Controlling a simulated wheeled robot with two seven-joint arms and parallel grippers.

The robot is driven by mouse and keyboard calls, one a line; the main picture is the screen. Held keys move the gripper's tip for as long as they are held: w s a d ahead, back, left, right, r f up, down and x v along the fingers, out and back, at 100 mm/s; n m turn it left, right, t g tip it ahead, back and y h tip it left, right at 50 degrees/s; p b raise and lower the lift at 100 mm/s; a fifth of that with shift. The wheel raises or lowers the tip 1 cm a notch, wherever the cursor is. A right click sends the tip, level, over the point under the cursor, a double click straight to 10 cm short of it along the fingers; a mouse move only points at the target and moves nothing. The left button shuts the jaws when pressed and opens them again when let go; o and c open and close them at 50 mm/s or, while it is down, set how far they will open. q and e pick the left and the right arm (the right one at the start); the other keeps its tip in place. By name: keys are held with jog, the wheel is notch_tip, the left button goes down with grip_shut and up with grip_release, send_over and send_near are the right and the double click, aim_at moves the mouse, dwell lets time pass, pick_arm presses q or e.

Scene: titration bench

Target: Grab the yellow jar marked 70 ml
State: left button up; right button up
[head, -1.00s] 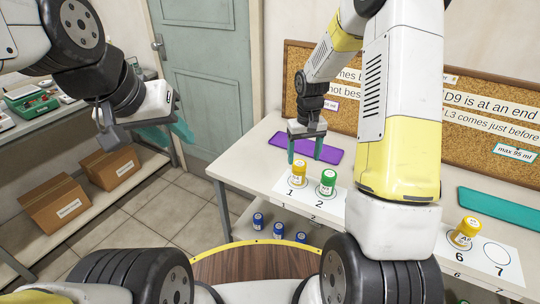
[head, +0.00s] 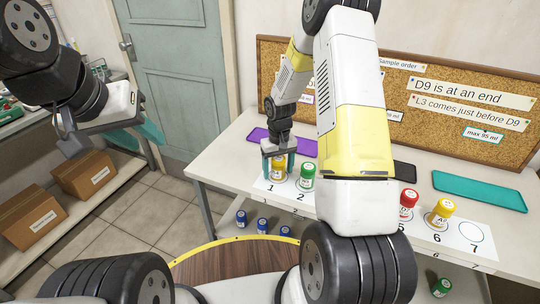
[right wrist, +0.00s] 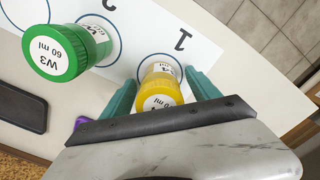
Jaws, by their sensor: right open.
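A yellow jar (head: 278,171) with a white lid label stands on spot 1 of the white numbered strip (head: 463,250). In the right wrist view the yellow jar (right wrist: 160,88) is between the teal fingers of my right gripper (right wrist: 163,95). Its label ends in "0 ml", but the first digit is not clear. My right gripper is open around the jar, with a finger on either side. A second yellow jar (head: 440,214) stands on spot 6; its volume is too small to read. My left gripper (head: 137,136) is open and empty, away from the table at left.
A green jar (head: 307,176) stands on spot 2, close beside the right gripper; in the right wrist view it reads "W3 60 ml". A red jar (head: 407,204) stands left of spot 6. Spot 7 (head: 471,232) is empty. Purple (head: 256,136) and teal (head: 480,190) trays lie behind.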

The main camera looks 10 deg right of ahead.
jog(key=c, duration=1.4)
jog(key=shift+c, duration=0.5)
jog(key=shift+r, duration=0.15)
